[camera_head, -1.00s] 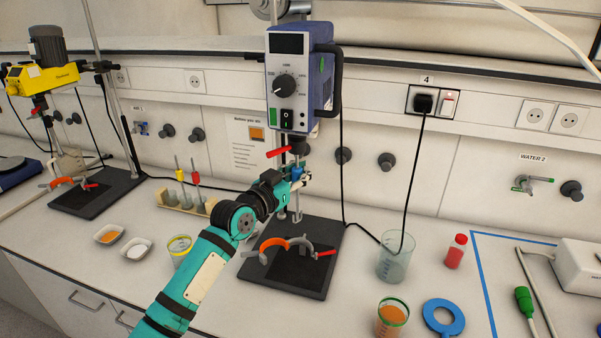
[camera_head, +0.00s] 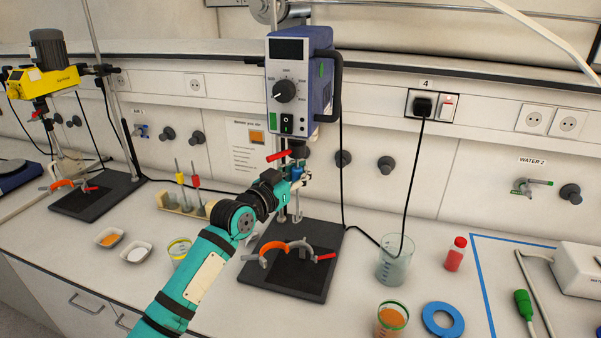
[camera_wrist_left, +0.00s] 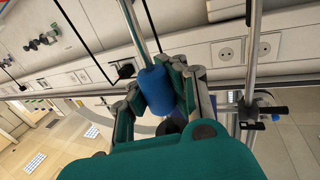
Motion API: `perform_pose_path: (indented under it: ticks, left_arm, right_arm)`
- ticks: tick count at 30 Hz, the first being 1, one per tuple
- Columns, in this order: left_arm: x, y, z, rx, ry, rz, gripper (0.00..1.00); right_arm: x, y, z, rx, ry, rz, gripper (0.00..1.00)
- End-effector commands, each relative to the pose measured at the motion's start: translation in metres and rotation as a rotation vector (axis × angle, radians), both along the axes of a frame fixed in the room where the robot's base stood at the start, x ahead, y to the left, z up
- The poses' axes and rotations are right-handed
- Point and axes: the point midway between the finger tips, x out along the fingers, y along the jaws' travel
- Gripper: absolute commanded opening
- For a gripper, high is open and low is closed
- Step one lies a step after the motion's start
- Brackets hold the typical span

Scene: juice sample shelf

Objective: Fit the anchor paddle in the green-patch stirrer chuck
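The green-patch stirrer (camera_head: 300,85) is the blue-grey unit with a dial at the middle. A red lever (camera_head: 278,156) and the dark chuck (camera_head: 298,152) show beneath it. My left gripper (camera_head: 299,178) is just below the chuck, shut on the blue sleeve of a paddle (camera_head: 297,172). The left wrist view shows the blue sleeve (camera_wrist_left: 157,90) between the fingers of my left gripper (camera_wrist_left: 165,95), with a metal shaft running up from it. The paddle's lower end is small and partly hidden, so its shape is unclear. Whether the shaft is inside the chuck cannot be told. My right gripper is not in view.
The stirrer's black base (camera_head: 290,290) has an orange-lined clamp (camera_head: 275,252) above it. A rack (camera_head: 180,205) at left holds paddles with yellow and red sleeves. A glass beaker (camera_head: 394,262), a red-capped bottle (camera_head: 456,254) and a blue ring (camera_head: 443,319) stand at right.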

Motion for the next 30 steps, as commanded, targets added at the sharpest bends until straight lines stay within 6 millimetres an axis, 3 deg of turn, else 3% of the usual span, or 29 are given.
perform_pose_path:
  ticks: [14,22,30]
  left_arm:
    - [0.0000,0.0000,0.0082,-0.001,-0.001,0.000,0.00]
    - [0.0000,0.0000,0.0080,-0.001,-0.001,0.000,0.33]
    - [-0.0004,0.0003,0.0071,0.000,0.000,0.000,0.35]
  right_arm:
    - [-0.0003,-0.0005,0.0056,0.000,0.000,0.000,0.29]
    - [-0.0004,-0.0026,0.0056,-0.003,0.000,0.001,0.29]
    - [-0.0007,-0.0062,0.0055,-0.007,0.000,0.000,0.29]
